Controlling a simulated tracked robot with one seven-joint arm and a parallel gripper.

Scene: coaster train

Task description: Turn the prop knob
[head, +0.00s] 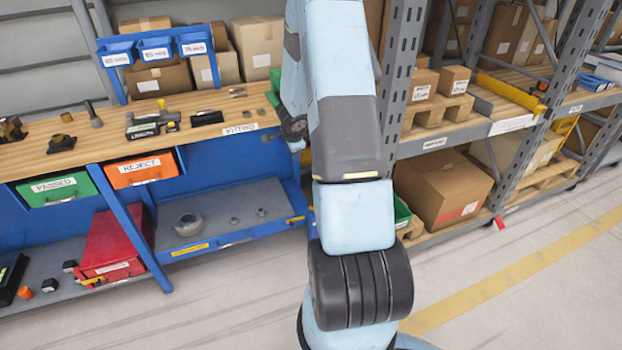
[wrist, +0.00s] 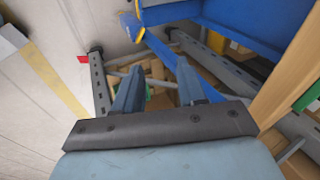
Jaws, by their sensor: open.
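I cannot pick out the prop knob for certain in either view. On the wooden workbench top (head: 80,160) at left in the head view stand small brown and dark fittings (head: 62,143), an upright dark-handled tool (head: 93,115) and a dark device with a tan top (head: 153,124). My gripper (wrist: 159,65) shows in the wrist view with its two grey-blue fingers spread apart and nothing between them. It points past the blue bench frame and grey shelf rack. In the head view my arm hides most of the gripper.
Under the bench top are a green PASSED drawer (head: 57,188) and an orange REJECT drawer (head: 141,168). A red box (head: 108,240) sits on the lower shelf. A grey rack (head: 455,133) with cartons stands at right. Open floor (head: 540,300) lies at front right.

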